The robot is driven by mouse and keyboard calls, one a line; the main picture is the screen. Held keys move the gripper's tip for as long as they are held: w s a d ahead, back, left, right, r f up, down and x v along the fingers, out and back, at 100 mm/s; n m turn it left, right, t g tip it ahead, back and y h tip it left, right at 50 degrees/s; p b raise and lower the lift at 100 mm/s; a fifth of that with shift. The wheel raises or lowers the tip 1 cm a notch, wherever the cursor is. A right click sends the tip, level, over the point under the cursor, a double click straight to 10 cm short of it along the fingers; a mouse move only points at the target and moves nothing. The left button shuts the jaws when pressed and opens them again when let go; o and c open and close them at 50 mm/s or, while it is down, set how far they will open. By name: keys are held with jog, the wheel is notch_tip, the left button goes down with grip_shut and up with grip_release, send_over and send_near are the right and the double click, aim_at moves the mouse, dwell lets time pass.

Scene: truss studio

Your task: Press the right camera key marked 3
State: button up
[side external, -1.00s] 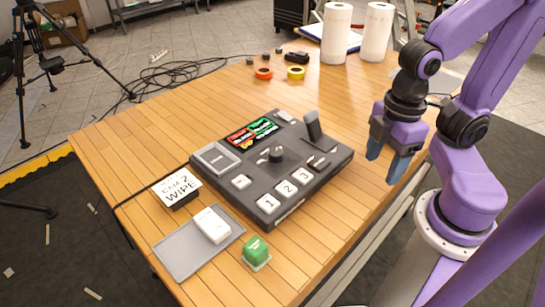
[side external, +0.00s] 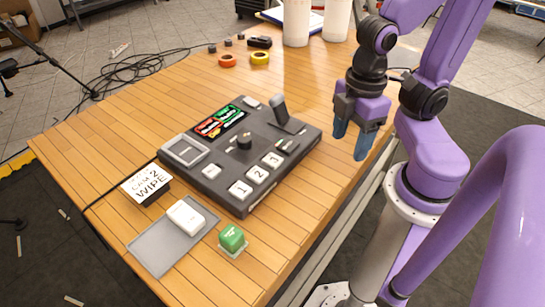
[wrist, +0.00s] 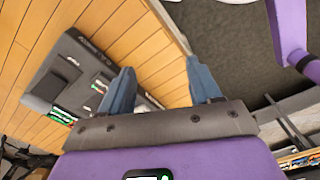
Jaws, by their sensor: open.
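The white key marked 3 (side external: 271,160) is on the right end of a row on the dark console (side external: 215,185), beside the keys marked 2 (side external: 258,174) and 1 (side external: 240,190). My gripper (side external: 352,142) is open and empty, with blue fingers pointing down. It is raised to the right of the console, near the table's right edge, apart from the keys. In the wrist view, the fingers (wrist: 160,86) are spread apart, and part of the console (wrist: 45,88) shows to their left. I cannot make out key 3 there.
A lever (side external: 280,110) stands up at the console's back right, and a knob (side external: 244,141) at its middle. A CAM 2 WIPE card (side external: 147,184), a grey tray (side external: 150,250) with a white block and a green cube (side external: 231,238) lie in front. Tape rolls (side external: 260,58) lie behind.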

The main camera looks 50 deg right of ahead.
grip_shut()
dwell(1.5)
